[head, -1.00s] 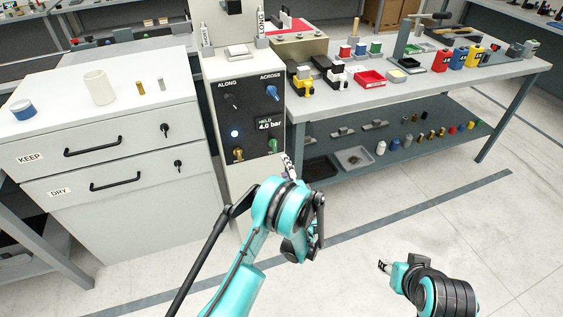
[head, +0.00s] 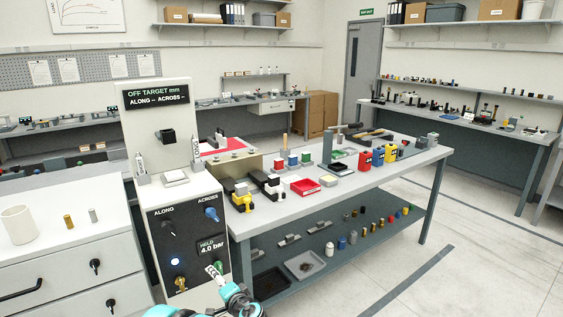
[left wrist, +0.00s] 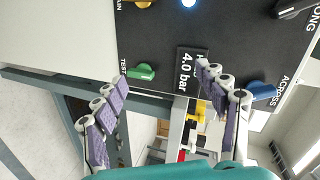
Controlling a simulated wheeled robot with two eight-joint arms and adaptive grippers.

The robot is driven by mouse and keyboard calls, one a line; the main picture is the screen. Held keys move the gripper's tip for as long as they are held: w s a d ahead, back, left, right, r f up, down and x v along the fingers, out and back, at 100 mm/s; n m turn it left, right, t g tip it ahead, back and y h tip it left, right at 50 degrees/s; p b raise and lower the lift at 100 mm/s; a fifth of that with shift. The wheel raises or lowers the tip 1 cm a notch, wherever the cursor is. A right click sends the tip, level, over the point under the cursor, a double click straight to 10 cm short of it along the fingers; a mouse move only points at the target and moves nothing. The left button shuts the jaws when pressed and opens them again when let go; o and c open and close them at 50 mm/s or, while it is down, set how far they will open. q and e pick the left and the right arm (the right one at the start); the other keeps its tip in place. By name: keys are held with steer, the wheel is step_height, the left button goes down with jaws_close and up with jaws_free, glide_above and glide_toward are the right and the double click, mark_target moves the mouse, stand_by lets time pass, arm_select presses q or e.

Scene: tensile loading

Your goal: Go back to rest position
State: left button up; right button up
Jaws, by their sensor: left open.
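My left gripper (head: 213,270) is in front of the tester's dark control panel (head: 183,240), low down near the green TEST knob. In the left wrist view the left gripper (left wrist: 162,75) is open, its two padded fingers apart and nothing between them. The green knob (left wrist: 141,71) shows beyond the fingers, apart from them as far as I can tell. The blue ACROSS knob (head: 211,214) also shows in the left wrist view (left wrist: 262,91), close to the right finger. My right gripper is out of view.
The panel reads HELD 4.0 bar and a lamp (head: 175,261) is lit. The upper display (head: 156,97) reads OFF TARGET. A white drawer cabinet (head: 50,262) stands left. A workbench (head: 340,182) with coloured parts and a lower shelf stands right. Floor beyond it is open.

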arm_select(q)
steer(key=s+a+r+n+g+h, duration=0.1)
steer(key=s+r+n+g+h, duration=0.1)
steer(key=s+r, duration=0.35)
steer(key=s+a+r+n+g+h, duration=0.1)
steer(key=s+r+n, duration=0.1)
steer(key=s, duration=0.6)
steer(key=s+d+n+h, duration=0.2)
steer(key=s+h, duration=0.1)
steer(key=s, duration=0.7)
steer(key=s+d+f+n+g+h, duration=0.1)
steer(key=s+d+h, duration=0.1)
steer(key=s, duration=0.9)
steer(key=shift+d+f+n+h, duration=0.25)
steer(key=shift+d+n+h, duration=0.15)
steer(key=shift+d, duration=0.35)
